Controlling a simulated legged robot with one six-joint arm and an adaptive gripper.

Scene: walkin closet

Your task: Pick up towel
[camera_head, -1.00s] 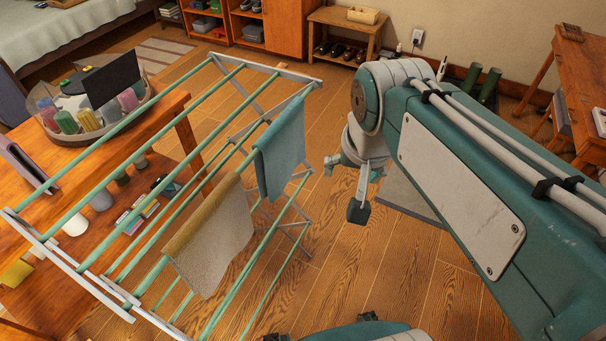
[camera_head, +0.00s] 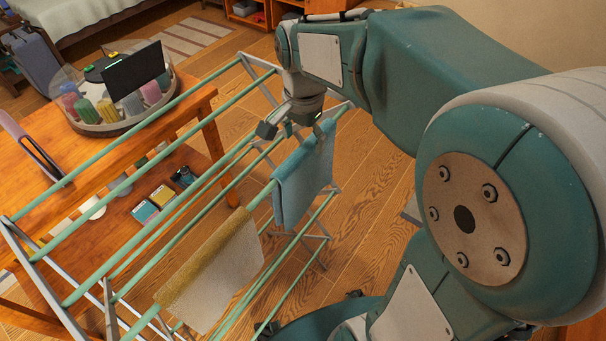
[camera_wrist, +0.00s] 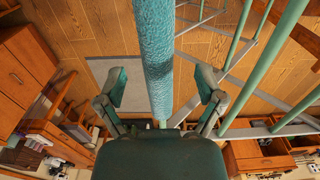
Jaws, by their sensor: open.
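A blue towel (camera_head: 302,180) hangs over a rail of the drying rack (camera_head: 130,185), near its far right end. A tan and pale grey towel (camera_head: 215,268) hangs nearer on the rack. My gripper (camera_head: 297,128) is open and empty at the top far end of the blue towel, one finger on each side of its line. In the wrist view the blue towel (camera_wrist: 153,45) runs down the middle between the two spread fingers of my gripper (camera_wrist: 160,88), with a gap on each side. Contact cannot be told.
A wooden table (camera_head: 60,150) with a round organizer (camera_head: 115,112) stands left, behind the rack. The rack's green rails run close beside my gripper. The wooden floor (camera_head: 365,225) right of the rack is partly hidden by my arm.

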